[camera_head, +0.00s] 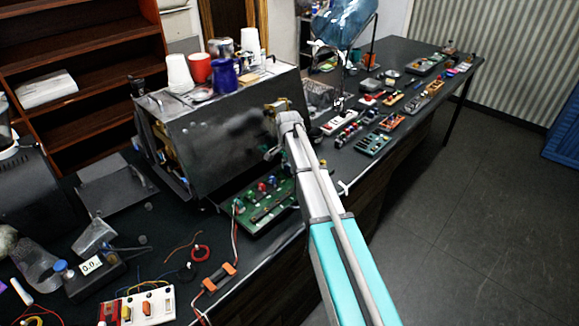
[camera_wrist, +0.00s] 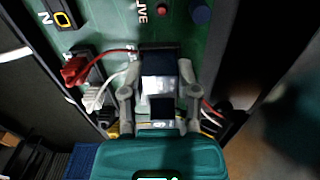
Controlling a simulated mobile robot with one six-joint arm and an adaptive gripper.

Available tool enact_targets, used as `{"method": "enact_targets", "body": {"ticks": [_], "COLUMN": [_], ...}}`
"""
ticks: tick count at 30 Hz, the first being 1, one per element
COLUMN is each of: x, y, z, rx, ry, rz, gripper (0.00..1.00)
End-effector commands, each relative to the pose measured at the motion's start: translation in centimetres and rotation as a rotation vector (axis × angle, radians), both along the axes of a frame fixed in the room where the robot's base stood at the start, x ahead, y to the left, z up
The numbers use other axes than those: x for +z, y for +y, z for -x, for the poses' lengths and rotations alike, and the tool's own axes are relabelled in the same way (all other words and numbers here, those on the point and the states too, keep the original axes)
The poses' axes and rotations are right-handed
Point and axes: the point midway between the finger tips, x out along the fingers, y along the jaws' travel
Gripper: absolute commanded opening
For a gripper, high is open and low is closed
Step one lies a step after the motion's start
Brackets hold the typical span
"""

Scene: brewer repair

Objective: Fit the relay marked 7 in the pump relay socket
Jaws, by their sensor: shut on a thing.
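In the wrist view my gripper (camera_wrist: 157,76) is shut on a small block with a clear, pale middle and dark ends, which looks like a relay (camera_wrist: 159,64). Its marking cannot be read. The block is in front of a green board (camera_wrist: 110,25) with white "LIVE" lettering and a yellow-framed part. Whether it touches the board or sits in a socket cannot be told. The pump relay socket cannot be made out. In the head view my gripper (camera_head: 272,148) is small, by the right part of the dark brewer's (camera_head: 225,135) front.
Red and white plugs (camera_wrist: 75,70) with wires lie close left of my gripper. A green circuit board (camera_head: 262,212) lies before the brewer. Cups (camera_head: 178,72) stand on top of it. Several small boards (camera_head: 373,143) cover the bench at right; a meter (camera_head: 92,272) is front left.

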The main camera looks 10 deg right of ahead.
Motion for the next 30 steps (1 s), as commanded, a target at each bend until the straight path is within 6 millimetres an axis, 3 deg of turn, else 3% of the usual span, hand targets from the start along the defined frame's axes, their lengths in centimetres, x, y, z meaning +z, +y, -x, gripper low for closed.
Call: {"method": "enact_targets", "body": {"ticks": [17, 18, 21, 24, 30], "x": [-0.12, -0.12, -0.12, -0.13, -0.13], "y": [-0.05, -0.05, -0.05, -0.06, -0.07], "z": [0.01, 0.01, 0.01, 0.02, 0.01], "rx": [0.000, -0.001, -0.001, -0.001, -0.001], "ry": [0.000, 0.000, 0.000, 0.000, 0.000], "rz": [0.000, 0.000, 0.000, 0.000, 0.000], "gripper": [0.01, 0.45, 0.64, 0.81, 0.81]}}
